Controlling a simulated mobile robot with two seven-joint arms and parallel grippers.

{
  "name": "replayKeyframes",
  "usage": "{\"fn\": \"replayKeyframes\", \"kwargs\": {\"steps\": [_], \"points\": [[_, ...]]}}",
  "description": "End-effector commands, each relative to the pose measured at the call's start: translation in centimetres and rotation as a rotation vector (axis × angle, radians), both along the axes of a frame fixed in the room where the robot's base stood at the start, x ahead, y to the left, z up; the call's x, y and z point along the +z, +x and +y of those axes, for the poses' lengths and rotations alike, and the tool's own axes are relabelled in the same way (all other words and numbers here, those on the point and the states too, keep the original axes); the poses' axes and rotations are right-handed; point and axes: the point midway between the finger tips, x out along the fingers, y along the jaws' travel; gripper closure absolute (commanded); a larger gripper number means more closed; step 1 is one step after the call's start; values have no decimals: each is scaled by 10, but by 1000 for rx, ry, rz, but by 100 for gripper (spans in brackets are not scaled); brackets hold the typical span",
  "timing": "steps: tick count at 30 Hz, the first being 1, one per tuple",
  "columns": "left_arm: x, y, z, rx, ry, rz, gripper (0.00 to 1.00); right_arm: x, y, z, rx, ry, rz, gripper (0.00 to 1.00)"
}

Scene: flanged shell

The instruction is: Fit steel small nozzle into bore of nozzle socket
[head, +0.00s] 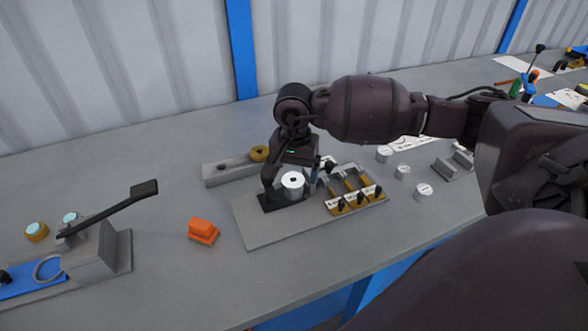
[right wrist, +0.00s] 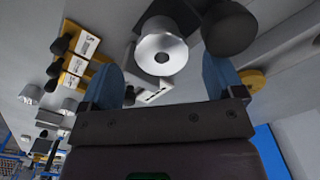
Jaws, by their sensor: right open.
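A steel cylinder (head: 292,184) with a small dark hole in its top stands on the grey fixture plate (head: 258,229), close to a black block (head: 269,203). I take it for the steel small nozzle, but cannot tell how it sits in the nozzle socket, whose bore is hidden. My right gripper (head: 290,179) is open, with its fingers on either side of the cylinder. In the right wrist view, the cylinder (right wrist: 163,53) lies between the blue fingertips of my right gripper (right wrist: 164,72), with gaps visible on both sides. My left gripper is out of view.
Toggle clamps with yellow bases (head: 356,191) stand on the plate right of the gripper. Several small steel cylinders (head: 402,172) stand farther right. An orange block (head: 202,230) and a lever press (head: 94,247) are left.

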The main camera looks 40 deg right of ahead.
Motion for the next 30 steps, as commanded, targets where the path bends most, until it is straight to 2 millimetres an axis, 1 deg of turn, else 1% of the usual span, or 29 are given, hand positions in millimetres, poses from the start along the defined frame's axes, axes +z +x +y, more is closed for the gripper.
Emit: {"fn": "replayKeyframes", "kwargs": {"steps": [1, 3, 5, 9, 15, 21, 30], "points": [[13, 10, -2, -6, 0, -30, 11, 15, 2, 0, 1, -1, -8, 13], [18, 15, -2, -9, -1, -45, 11, 30, 2, -1, 0, -2, -9, 13], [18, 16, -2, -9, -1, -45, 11, 42, 2, 0, 1, 0, -9, 13], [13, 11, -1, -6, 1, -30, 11, 68, 1, 0, 1, 0, -8, 13], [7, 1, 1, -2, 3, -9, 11, 96, 1, 0, 0, -1, -7, 13], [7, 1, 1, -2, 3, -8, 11, 107, 1, 0, 0, -1, -4, 13], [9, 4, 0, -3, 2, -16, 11, 108, 0, 0, 0, 0, -4, 13]]}}
